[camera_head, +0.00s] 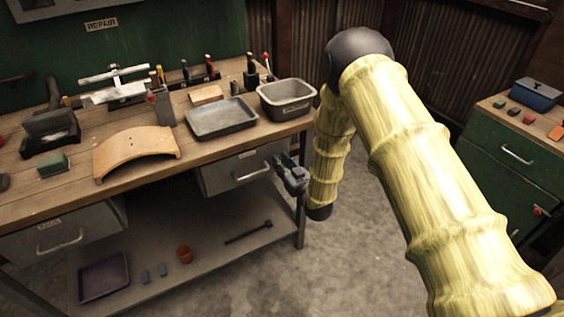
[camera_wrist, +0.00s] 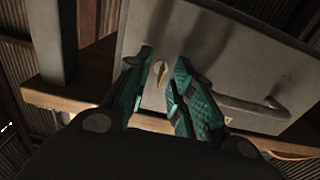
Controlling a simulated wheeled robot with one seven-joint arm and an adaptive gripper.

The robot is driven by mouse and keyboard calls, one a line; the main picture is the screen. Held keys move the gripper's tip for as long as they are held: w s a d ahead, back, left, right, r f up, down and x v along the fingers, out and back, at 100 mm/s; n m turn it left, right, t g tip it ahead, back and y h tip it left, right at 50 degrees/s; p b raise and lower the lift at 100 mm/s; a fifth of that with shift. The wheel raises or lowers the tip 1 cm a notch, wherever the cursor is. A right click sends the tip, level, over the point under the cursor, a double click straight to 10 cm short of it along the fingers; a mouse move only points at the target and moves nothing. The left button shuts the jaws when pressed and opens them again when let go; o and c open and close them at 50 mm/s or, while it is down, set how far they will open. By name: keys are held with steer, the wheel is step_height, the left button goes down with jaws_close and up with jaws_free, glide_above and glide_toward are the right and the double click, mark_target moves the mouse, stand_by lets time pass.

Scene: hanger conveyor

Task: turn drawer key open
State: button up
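The grey drawer (camera_head: 222,176) with a bar handle hangs under the right part of the workbench. In the wrist view the drawer front (camera_wrist: 215,55) fills the upper right, with its handle (camera_wrist: 252,107) at the right. A small brass-coloured key (camera_wrist: 159,75) shows at the drawer front, between my fingers. My gripper (camera_wrist: 162,62) is open, with one teal finger on each side of the key and gaps visible. In the head view my gripper (camera_head: 285,165) is at the drawer's right end, and the key cannot be made out there.
The workbench (camera_head: 80,165) holds a metal tray (camera_head: 222,118), a grey bin (camera_head: 287,101), a curved wooden piece (camera_head: 137,152) and tools. A lower shelf (camera_head: 205,262) carries small items. A bench leg (camera_head: 300,225) stands close to my gripper. A green cabinet (camera_head: 510,165) is at the right.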

jaws_close()
steer(key=shift+m, duration=0.3)
steer(key=m+b, duration=0.5)
steer(key=m, duration=0.3)
steer(key=m+b, duration=0.5)
steer(key=m, duration=0.4)
steer(key=shift+w+d+f, duration=0.1)
steer(key=shift+f, duration=0.05)
steer(key=shift+m, duration=0.3)
stand_by(0.3)
